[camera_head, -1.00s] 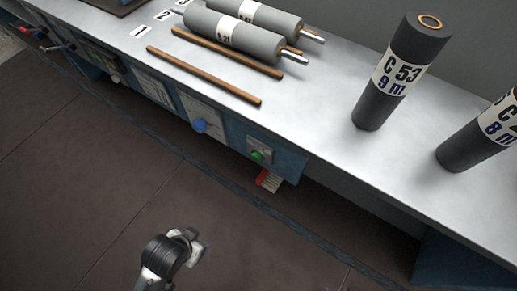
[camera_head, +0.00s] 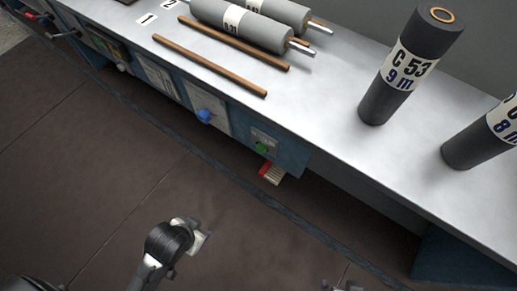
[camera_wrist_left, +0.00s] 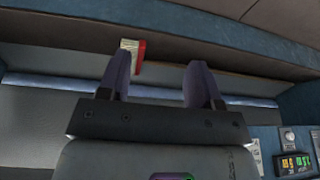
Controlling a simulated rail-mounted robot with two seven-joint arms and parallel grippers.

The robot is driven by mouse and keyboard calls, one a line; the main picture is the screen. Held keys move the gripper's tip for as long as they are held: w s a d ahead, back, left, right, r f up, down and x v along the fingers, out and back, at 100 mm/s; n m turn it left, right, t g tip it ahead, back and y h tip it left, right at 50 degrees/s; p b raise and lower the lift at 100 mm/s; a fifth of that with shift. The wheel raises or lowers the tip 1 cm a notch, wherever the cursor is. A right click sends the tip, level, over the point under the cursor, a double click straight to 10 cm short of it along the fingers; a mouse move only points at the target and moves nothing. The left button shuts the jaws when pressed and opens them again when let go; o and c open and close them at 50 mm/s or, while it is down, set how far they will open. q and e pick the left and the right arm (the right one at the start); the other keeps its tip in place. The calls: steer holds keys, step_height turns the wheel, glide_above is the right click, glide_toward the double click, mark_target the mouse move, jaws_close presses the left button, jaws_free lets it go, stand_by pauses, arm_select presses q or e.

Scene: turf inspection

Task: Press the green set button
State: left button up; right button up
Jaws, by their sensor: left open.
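The green button (camera_head: 262,148) sits on a small light plate on the blue front of the bench, near its right end in the head view. My left gripper (camera_head: 199,238) is in front of the bench and over the dark floor, below and left of the button in the picture, well apart from it. In the left wrist view its two fingers (camera_wrist_left: 160,78) are spread with nothing between them. I cannot make out the green button for certain in the wrist view. A small part of what may be my right gripper (camera_head: 345,287) shows at the bottom edge; its jaws cannot be read.
A blue knob (camera_head: 204,116) is left of the button on the bench front. A red and white block (camera_head: 271,173) juts out below the button; it also shows in the wrist view (camera_wrist_left: 138,52). Dark cylinders (camera_head: 408,70) stand on the bench top. The floor in front is clear.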

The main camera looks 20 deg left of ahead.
arm_select(q)
jaws_close()
stand_by(0.3)
stand_by(1.1)
